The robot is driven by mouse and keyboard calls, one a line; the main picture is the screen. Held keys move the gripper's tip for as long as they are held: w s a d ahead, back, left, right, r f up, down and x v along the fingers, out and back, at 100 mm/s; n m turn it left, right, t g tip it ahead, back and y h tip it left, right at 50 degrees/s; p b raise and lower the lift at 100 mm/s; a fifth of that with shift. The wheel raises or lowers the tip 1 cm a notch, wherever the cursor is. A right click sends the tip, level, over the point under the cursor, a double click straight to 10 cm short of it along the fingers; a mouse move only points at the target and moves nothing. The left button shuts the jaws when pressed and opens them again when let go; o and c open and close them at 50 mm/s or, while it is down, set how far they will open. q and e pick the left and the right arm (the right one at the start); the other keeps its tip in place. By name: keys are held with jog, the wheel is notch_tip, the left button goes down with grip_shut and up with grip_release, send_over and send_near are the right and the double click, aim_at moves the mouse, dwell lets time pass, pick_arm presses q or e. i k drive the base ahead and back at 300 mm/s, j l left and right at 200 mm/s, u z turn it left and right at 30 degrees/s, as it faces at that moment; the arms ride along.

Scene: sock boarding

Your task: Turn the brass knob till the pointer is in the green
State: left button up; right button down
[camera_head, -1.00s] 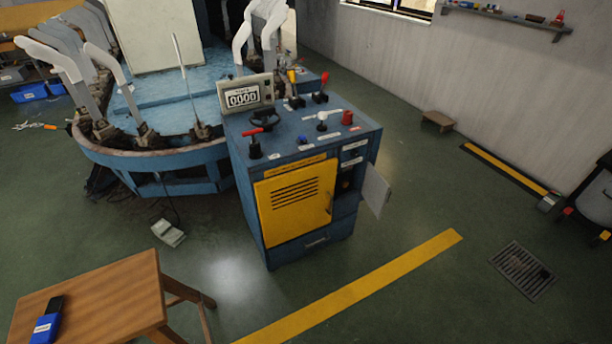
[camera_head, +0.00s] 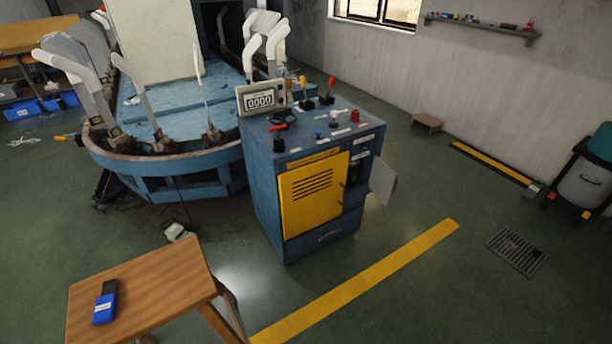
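A blue control cabinet (camera_head: 262,190) stands in the middle of the view, with a yellow louvred door (camera_head: 312,192) on its front. Its top carries several levers and buttons and a display (camera_head: 261,98) reading what looks like 0000. A small grey door (camera_head: 382,181) hangs open on the cabinet's right side, beside a dark recess (camera_head: 355,173) whose contents are too small to tell. I cannot make out a brass knob, a pointer or a green zone. Neither of my grippers is in view.
A round blue machine (camera_head: 180,165) with white upright forms stands left of the cabinet. A wooden table (camera_head: 165,290) with a blue-and-black object (camera_head: 105,303) is at the lower left. A yellow floor stripe (camera_head: 360,282) crosses open floor before the cabinet. A bin (camera_head: 585,185) stands far right.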

aim_at(353, 177)
jog(key=i+l, duration=0.15)
jog(key=l, duration=0.3)
jog(key=i+l, duration=0.2)
jog(key=l, duration=0.2)
jog(key=i+l+z, duration=0.1)
jog(key=l, duration=0.35)
jog(key=i+l, duration=0.25)
jog(key=l, duration=0.15)
jog(key=i+l, duration=0.2)
jog(key=l, duration=0.25)
jog(key=i+l+z, duration=0.1)
jog(key=l, duration=0.3)
jog(key=i+l, duration=0.5)
jog(key=l, duration=0.3)
